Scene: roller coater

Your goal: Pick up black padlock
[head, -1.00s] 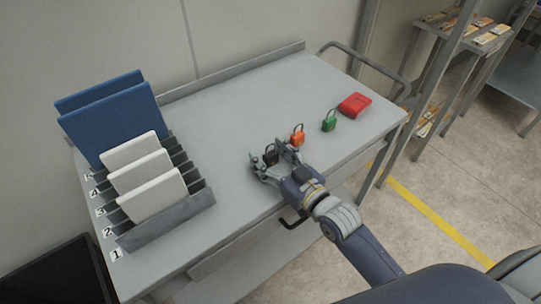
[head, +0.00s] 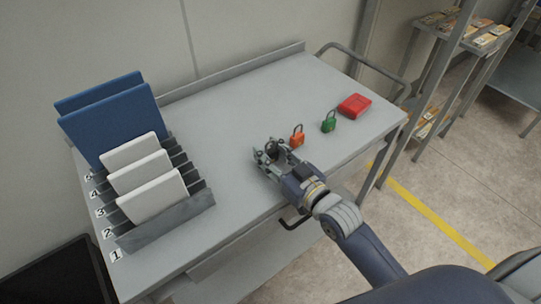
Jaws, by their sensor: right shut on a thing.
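The black padlock (head: 272,153) is between the fingers of my right gripper (head: 269,157), which is shut on it. The fingers hide part of the padlock. The gripper is over the front middle of the grey cart top (head: 235,130); I cannot tell whether the padlock is clear of the surface. My left gripper is not in view.
An orange padlock (head: 297,138) stands close to the right of the gripper. A green padlock (head: 328,123) and a red case (head: 355,105) are further right. A numbered rack (head: 170,222) with white and blue panels stands at the left. The cart's back middle is clear.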

